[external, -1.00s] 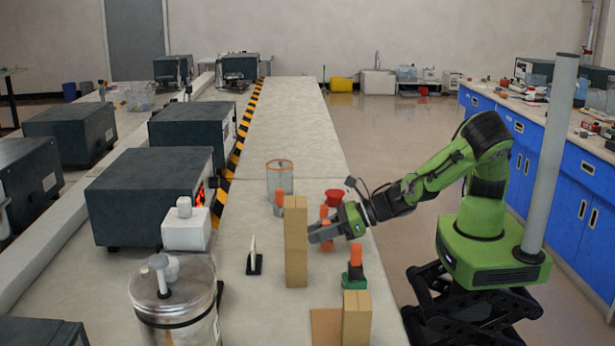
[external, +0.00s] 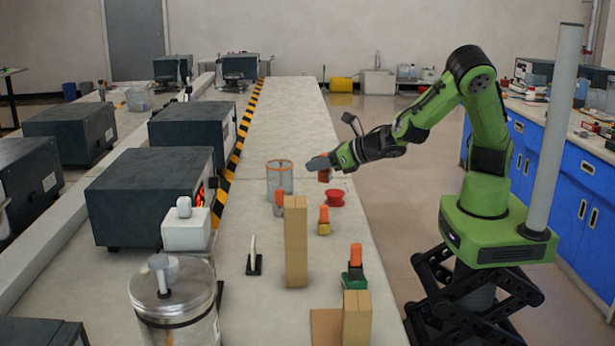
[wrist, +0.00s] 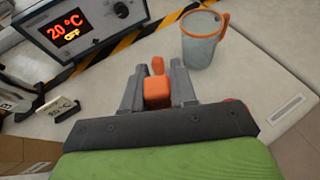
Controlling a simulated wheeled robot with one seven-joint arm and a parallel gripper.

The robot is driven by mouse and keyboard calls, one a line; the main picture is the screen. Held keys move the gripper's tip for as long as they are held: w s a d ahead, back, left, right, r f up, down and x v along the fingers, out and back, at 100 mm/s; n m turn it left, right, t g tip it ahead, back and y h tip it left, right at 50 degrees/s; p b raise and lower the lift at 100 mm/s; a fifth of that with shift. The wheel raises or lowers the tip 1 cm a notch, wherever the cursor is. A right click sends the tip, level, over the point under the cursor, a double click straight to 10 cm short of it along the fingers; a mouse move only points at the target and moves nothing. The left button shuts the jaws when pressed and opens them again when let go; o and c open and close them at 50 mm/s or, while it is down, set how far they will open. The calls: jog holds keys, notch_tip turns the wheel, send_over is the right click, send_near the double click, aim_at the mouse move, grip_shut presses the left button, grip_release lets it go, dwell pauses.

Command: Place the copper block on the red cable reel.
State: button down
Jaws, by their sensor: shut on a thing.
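My gripper (external: 320,164) is shut on an orange-brown copper block (external: 324,175), which hangs below the fingers in the air. In the wrist view the block (wrist: 157,93) sits between the two grey fingers (wrist: 157,82). The red cable reel (external: 335,197) stands on the bench below and slightly right of the held block, apart from it. In the wrist view only a sliver of the reel (wrist: 236,102) shows at the right edge of my gripper.
A clear orange-rimmed container (external: 279,179) stands left of my gripper. Similar orange pieces stand on a grey base (external: 279,197), a yellow base (external: 324,214) and a green base (external: 355,257). A tall cardboard-coloured stack (external: 296,242) stands nearer. The bench beyond is clear.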

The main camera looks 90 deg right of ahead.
aim_at(330, 191)
jog(key=s+d+r+m+g+h, duration=0.2)
jog(key=s+d+m+g+h, duration=0.15)
jog(key=d, duration=0.75)
jog(key=shift+m+t+h, duration=0.25)
jog(key=shift+t, duration=0.2)
jog(key=f+b, duration=0.1)
jog(key=f, duration=0.2)
jog(key=f+b, duration=0.2)
jog(key=f, duration=0.2)
jog(key=f+b, duration=0.2)
jog(key=f, duration=0.1)
jog(key=shift+s+d+f, duration=0.1)
jog(key=shift+s+f, duration=0.1)
jog(key=shift+s, duration=0.2)
jog(key=shift+r, duration=0.2)
jog(key=shift+f, duration=0.1)
jog(key=c, duration=0.9)
grip_release()
